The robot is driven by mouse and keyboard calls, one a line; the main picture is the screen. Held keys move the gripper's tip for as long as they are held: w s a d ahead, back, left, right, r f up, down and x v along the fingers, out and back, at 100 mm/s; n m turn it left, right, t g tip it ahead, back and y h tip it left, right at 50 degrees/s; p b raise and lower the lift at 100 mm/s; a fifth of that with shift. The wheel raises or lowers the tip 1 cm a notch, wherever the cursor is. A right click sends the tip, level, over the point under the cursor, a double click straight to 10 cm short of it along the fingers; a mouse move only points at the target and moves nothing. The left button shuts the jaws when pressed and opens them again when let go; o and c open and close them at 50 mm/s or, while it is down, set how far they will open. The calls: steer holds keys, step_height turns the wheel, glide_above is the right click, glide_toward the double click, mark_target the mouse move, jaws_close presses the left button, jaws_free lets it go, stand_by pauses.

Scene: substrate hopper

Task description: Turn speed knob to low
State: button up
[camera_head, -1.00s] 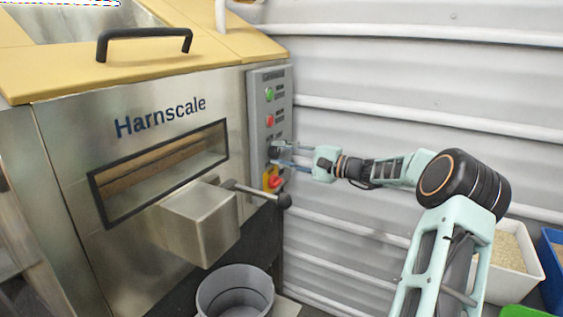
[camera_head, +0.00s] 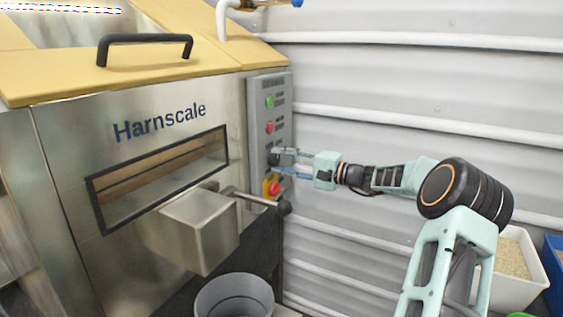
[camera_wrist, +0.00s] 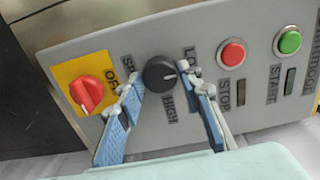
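The black speed knob (camera_wrist: 159,74) sits on the grey control panel (camera_wrist: 215,114) in the wrist view. Its white mark points right, between the LOW and HIGH labels and slightly toward HIGH. My gripper (camera_wrist: 161,76) is open, with one blue-padded finger on each side of the knob. The fingertips are very close to the knob's sides; I cannot tell whether they touch it. In the head view my gripper (camera_head: 275,161) reaches the panel (camera_head: 256,117) from the right, and its fingers are at the knob, which is small there.
A red rotary switch (camera_wrist: 87,93) on a yellow plate is left of the knob. The red stop button (camera_wrist: 231,53) and green start button (camera_wrist: 289,42) are to the right. In the head view, a black-knobbed lever (camera_head: 283,208) juts out below the panel, above a grey bucket (camera_head: 234,297).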

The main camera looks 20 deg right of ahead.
steer(key=shift+o, duration=1.3)
steer(key=v, duration=1.2)
